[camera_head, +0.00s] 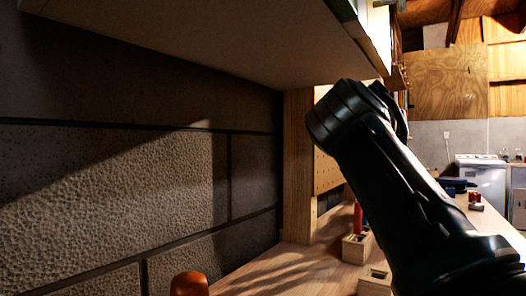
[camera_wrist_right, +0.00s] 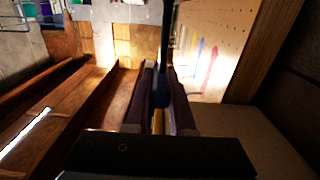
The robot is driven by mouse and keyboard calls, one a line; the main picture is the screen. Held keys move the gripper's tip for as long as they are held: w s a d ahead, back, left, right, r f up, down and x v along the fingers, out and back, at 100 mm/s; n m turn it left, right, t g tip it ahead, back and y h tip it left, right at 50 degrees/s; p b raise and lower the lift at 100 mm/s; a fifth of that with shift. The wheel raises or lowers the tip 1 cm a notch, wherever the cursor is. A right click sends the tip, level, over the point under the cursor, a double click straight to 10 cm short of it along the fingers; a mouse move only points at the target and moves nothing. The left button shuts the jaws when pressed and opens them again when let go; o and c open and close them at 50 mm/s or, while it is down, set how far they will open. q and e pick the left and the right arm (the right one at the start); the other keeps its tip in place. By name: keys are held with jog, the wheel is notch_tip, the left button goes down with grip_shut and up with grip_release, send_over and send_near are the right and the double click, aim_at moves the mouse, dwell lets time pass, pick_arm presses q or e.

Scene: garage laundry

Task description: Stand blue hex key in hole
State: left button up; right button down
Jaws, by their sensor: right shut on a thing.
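In the right wrist view my right gripper (camera_wrist_right: 163,108) is shut on a dark blue, thin piece, which looks like the blue hex key (camera_wrist_right: 164,88). A dark straight rod runs up from between the fingers. In the head view my right arm reaches up from the lower right, and its gripper and the key are hidden there. Two small wooden blocks stand on the bench. The nearer block (camera_head: 375,276) shows a dark hole in its top. The farther block (camera_head: 356,248) has a red upright piece (camera_head: 358,219) at it. My left gripper is not in view.
A shelf (camera_head: 200,35) overhangs the bench top (camera_head: 285,272), with a block wall (camera_head: 130,190) at left and a wooden post (camera_head: 297,165) behind. An orange rounded object (camera_head: 188,284) is at the bottom edge. A pegboard (camera_wrist_right: 222,40) shows in the wrist view.

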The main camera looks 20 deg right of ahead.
jog(key=shift+r+p, duration=1.3)
jog(key=shift+r, duration=0.85)
jog(key=shift+r+p, duration=0.45)
jog(key=shift+r, duration=0.3)
